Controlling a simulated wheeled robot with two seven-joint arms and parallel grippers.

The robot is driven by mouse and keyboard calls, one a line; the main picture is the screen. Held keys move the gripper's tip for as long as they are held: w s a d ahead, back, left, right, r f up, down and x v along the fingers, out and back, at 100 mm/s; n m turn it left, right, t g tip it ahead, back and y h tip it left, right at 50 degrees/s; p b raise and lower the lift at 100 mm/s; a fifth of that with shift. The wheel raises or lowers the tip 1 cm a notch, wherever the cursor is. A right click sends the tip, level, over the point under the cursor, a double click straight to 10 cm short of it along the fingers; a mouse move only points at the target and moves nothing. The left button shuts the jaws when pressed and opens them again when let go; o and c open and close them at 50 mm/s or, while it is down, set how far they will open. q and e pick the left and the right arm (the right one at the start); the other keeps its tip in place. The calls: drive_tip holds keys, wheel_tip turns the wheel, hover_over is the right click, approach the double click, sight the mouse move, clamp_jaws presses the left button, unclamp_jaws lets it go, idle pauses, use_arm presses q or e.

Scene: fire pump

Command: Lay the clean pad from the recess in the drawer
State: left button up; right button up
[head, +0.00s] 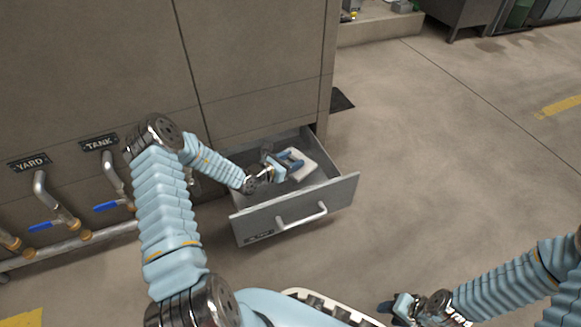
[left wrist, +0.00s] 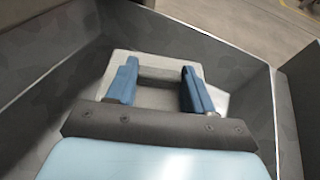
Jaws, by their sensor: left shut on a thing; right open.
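The pad is a pale, off-white flat piece (head: 303,168) at the open drawer in the head view. In the left wrist view the pad (left wrist: 150,64) lies between and beyond the blue fingers, with a darker greyish middle. My left gripper (head: 288,160) reaches into the drawer and is shut on the pad; its fingers also show in the left wrist view (left wrist: 158,82). The grey metal drawer (head: 300,208) is pulled out from the cabinet, with its walls around the pad. Whether the pad touches the drawer floor is hard to tell. My right gripper (head: 393,305) is open, low over the floor, far from the drawer.
The grey cabinet (head: 260,60) stands behind the drawer. At the left are pipes with blue valve handles (head: 107,206) under TANK and YARD plates. The drawer has a front bar handle (head: 302,216). Open concrete floor (head: 440,150) lies to the right.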

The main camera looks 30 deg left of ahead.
use_arm(q)
drive_tip(key=shift+f, duration=1.15)
drive_tip(key=shift+f, duration=0.1)
drive_tip(key=shift+s+f+b, duration=0.1)
drive_tip(key=shift+f+b, duration=0.3)
drive_tip(key=shift+f, duration=0.15)
drive_tip(key=o, duration=1)
drive_tip(key=shift+r, duration=0.15)
drive_tip(key=shift+a+r, duration=0.1)
drive_tip(key=shift+r, duration=0.25)
drive_tip(key=p+v, duration=0.3)
drive_tip(key=v, duration=0.9)
drive_tip(key=shift+r, duration=0.1)
